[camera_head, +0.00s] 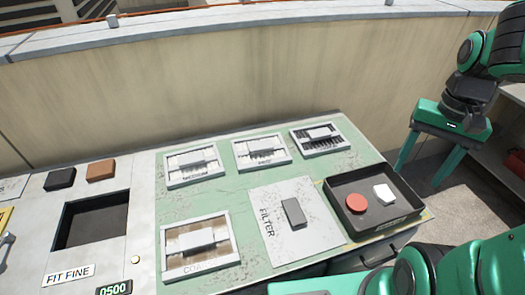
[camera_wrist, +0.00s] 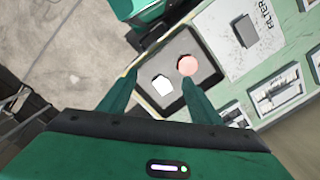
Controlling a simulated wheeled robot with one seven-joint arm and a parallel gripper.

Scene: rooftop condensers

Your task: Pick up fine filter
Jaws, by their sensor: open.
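Several framed filters lie on the green-topped bench. Three form a back row: left (camera_head: 191,165), middle (camera_head: 261,151) and right (camera_head: 320,139). Their labels are too small to read for certain, so I cannot tell which is the fine filter. A fourth, front-left filter (camera_head: 199,247) has a partly readable label starting "COA".
The black tray (camera_head: 334,196) holds a red disc (camera_head: 356,204) and a white piece (camera_head: 384,194). A grey plate marked FILTER (camera_head: 311,235) has a dark block (camera_head: 293,212). A dark recess (camera_head: 91,221) lies left, above the FIT FINE label (camera_head: 69,275).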

